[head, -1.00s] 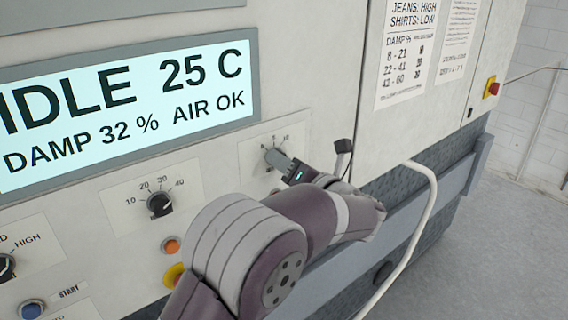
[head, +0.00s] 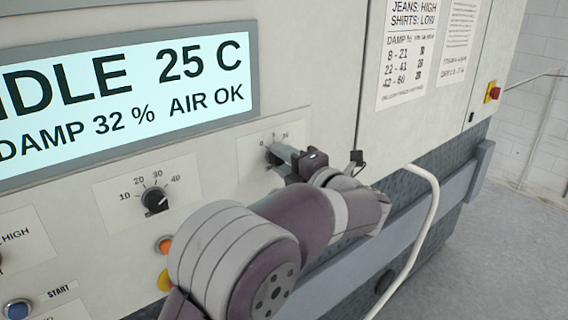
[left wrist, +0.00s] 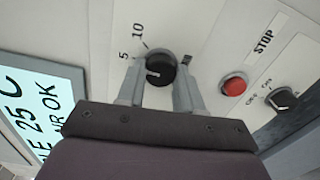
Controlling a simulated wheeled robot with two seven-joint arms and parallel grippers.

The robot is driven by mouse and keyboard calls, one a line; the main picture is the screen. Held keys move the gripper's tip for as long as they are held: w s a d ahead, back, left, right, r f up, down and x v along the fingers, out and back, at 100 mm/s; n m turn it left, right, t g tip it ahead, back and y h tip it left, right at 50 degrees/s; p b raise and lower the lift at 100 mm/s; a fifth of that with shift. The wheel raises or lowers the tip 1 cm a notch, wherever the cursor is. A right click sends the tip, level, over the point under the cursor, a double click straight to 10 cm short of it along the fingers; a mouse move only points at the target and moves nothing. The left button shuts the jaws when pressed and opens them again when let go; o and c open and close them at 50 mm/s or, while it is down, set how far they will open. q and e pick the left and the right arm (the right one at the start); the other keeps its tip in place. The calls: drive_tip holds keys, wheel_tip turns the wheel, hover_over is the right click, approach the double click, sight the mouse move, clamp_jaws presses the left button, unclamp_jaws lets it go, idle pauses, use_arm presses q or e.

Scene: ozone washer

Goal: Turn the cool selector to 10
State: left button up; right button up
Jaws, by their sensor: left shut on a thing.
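The cool selector is a black round knob (left wrist: 161,68) on a white plate of the machine's front, with the marks 5 and 10 beside it. My left gripper (left wrist: 160,78) has one finger on each side of the knob and is shut on it. The pale pointer line on the knob faces left in the left wrist view, a little below the 5, away from the 10. The 0 mark is not visible there. In the head view the knob (head: 272,156) is partly hidden by the left gripper (head: 280,155). My right gripper is not in view.
Another dial (head: 155,199) marked 10 to 40 sits to the left, below the display (head: 130,100) reading IDLE 25 C. A red STOP button (left wrist: 234,84) and a further dial (left wrist: 281,99) are close by. A pale curved rail (head: 427,215) stands right of my arm.

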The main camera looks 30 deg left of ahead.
use_arm(q)
drive_tip(key=shift+m+p, duration=1.2)
drive_tip(key=shift+m, duration=2.4)
drive_tip(key=o, duration=1)
drive_tip(key=shift+o, duration=0.2)
drive_tip(key=b+v, duration=0.5)
drive_tip(key=v, duration=0.7)
drive_tip(key=shift+d, duration=0.3)
